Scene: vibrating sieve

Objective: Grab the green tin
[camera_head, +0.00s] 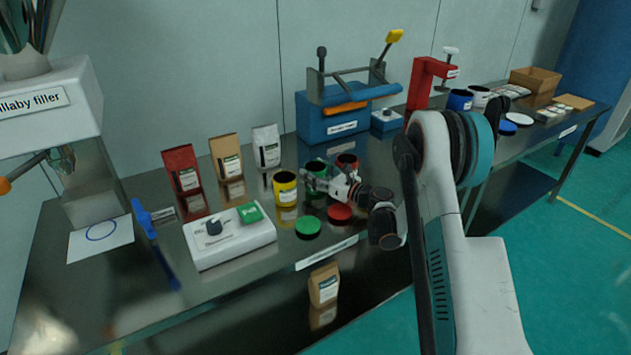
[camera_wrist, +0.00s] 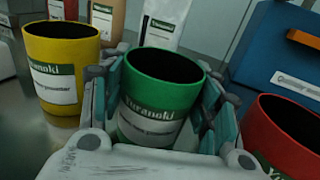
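The green tin (camera_wrist: 160,95) is an open-topped cylinder with a dark inside and a white label. It stands upright between the yellow tin (camera_wrist: 62,70) and the red tin (camera_wrist: 290,135). In the head view the green tin (camera_head: 316,168) is partly hidden by my gripper (camera_head: 335,184). In the wrist view my gripper (camera_wrist: 160,120) has one finger on each side of the green tin, very close to its wall. I cannot tell whether the pads press on it. The tin's lower part is hidden behind the gripper.
A green lid (camera_head: 308,227) and a red lid (camera_head: 340,212) lie in front of the tins. Red, brown and white bags (camera_head: 267,147) stand behind. A blue sieve machine (camera_head: 330,118) stands behind the tins.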

